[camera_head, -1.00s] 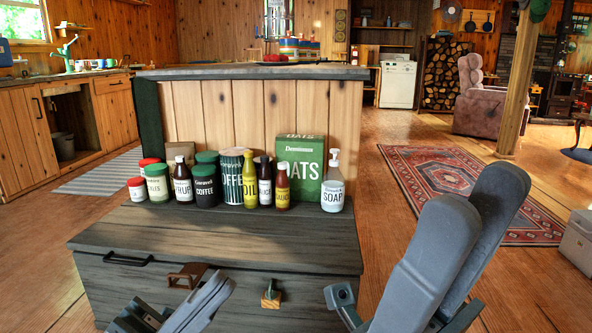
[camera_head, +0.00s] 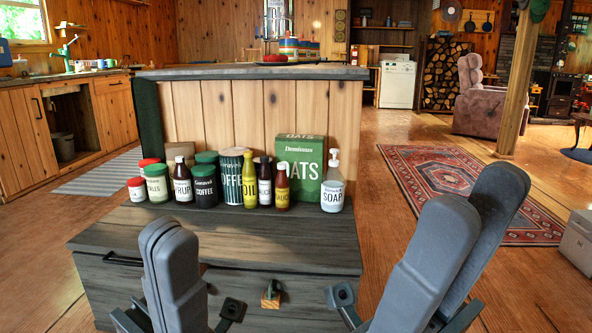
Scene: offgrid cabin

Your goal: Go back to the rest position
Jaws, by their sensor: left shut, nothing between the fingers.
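My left gripper (camera_head: 168,228) stands upright in front of the grey wooden chest, its two grey fingers pressed together with nothing between them. It covers part of the chest's front. My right gripper (camera_head: 485,190) is at the lower right, with its two large fingers pointing up and spread apart. No object shows between them. It is to the right of the chest, over the wood floor. Both grippers are clear of the containers on the chest.
The chest (camera_head: 240,232) carries a row of jars and bottles, a green oats box (camera_head: 299,160) and a soap bottle (camera_head: 333,190). A small wooden block (camera_head: 271,296) shows at its front. A plank-sided counter (camera_head: 260,110) stands behind. Red rug (camera_head: 470,190) and open floor lie right.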

